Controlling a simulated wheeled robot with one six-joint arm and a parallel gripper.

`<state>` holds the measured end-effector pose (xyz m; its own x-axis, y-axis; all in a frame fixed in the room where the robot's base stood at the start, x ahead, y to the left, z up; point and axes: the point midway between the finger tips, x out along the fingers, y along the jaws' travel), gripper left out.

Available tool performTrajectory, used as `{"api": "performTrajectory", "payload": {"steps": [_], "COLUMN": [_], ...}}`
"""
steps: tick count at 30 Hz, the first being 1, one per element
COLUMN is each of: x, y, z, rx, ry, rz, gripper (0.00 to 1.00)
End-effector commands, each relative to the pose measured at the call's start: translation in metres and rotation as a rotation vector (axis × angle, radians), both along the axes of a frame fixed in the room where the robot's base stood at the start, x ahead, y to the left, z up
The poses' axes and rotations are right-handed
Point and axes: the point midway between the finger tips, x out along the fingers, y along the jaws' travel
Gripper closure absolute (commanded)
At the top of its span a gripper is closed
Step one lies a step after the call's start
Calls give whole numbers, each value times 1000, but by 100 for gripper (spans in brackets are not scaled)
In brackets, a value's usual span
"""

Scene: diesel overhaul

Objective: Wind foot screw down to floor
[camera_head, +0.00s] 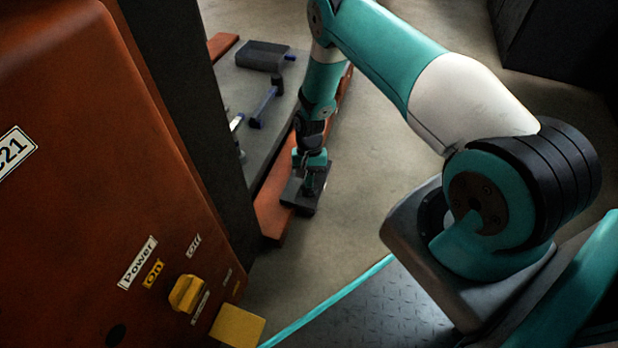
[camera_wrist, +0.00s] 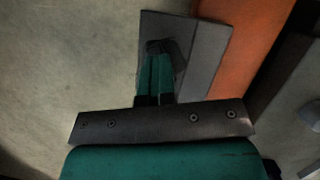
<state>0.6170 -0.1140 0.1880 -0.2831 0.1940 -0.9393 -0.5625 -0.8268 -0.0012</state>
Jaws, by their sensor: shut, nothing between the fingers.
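My gripper (camera_head: 311,186) points down over a dark grey plate (camera_head: 291,194) beside the orange beam. In the wrist view its two teal fingers (camera_wrist: 156,58) are together, with nothing seen between them. The fingertips are over or against a small dark piece (camera_wrist: 154,46) on the grey plate (camera_wrist: 208,55), which may be the head of the foot screw. I cannot tell whether they touch it. The fingers hide part of it, and the screw's lower end and its gap to the floor are not visible.
An orange beam (camera_head: 269,208) runs beside the plate. A grey bench (camera_head: 238,85) beyond it holds a dark tray (camera_head: 262,56) and a hammer-like tool (camera_head: 266,107). An orange cabinet (camera_head: 90,130) with a yellow switch (camera_head: 187,293) fills the left. Floor (camera_head: 362,165) right of the plate is clear.

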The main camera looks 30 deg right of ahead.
Motion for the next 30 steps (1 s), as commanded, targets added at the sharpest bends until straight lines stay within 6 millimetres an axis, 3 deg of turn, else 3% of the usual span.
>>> {"api": "performTrajectory", "payload": {"steps": [3,13,22,30], "x": [-1,-1,-1,-1], "y": [0,-1,0,0], "z": [-1,-1,-3,-4], "rx": [-1,-2,-1,-1], "ry": [2,2,2,2], "rz": [-110,-152,-516,-530], "gripper": [100,100,100,100]}}
